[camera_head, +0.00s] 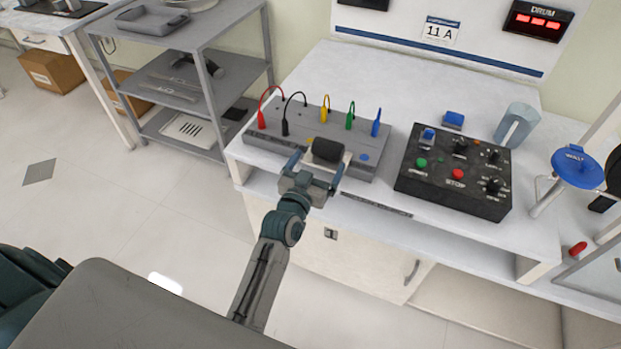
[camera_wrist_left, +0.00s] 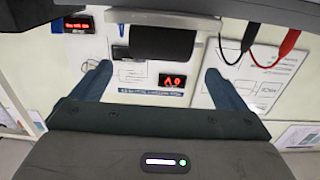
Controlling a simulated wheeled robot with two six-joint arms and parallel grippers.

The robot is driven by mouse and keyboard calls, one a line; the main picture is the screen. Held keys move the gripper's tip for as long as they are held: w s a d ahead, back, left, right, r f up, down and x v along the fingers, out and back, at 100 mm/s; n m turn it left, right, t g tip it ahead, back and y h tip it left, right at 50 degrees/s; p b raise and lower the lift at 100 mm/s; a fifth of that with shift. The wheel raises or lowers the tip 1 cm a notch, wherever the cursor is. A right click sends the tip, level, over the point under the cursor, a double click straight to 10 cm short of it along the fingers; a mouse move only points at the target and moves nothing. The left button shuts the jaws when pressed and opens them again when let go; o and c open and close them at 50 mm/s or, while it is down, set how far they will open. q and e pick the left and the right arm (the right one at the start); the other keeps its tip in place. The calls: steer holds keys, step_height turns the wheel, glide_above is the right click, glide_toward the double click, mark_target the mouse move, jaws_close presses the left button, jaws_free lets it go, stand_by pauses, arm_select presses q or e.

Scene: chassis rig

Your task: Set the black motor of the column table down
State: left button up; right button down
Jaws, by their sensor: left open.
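The black motor (camera_head: 327,149) is a short dark cylinder at the front middle of the grey panel (camera_head: 268,137) on the white table (camera_head: 245,150). A pale block shows beneath it. In the left wrist view the motor (camera_wrist_left: 162,42) is at the top middle, between and beyond the two fingers. My left gripper (camera_head: 317,167) is open at the near side of the motor, with one finger to each side. It also shows in the left wrist view (camera_wrist_left: 160,88), with a wide gap between its fingers. Whether a finger touches the motor cannot be told. My right gripper is out of view.
Red, black, yellow, green and blue plugs (camera_head: 350,118) stand along the panel's back. A black control box (camera_head: 455,178) sits to the right, with a clear jug (camera_head: 516,125) behind it. A grey shelf rack (camera_head: 185,75) stands at left. Bare table top lies behind the panel.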

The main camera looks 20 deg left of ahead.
arm_select(q)
steer(key=shift+s+b, duration=0.35)
steer(key=shift+s, duration=1.95)
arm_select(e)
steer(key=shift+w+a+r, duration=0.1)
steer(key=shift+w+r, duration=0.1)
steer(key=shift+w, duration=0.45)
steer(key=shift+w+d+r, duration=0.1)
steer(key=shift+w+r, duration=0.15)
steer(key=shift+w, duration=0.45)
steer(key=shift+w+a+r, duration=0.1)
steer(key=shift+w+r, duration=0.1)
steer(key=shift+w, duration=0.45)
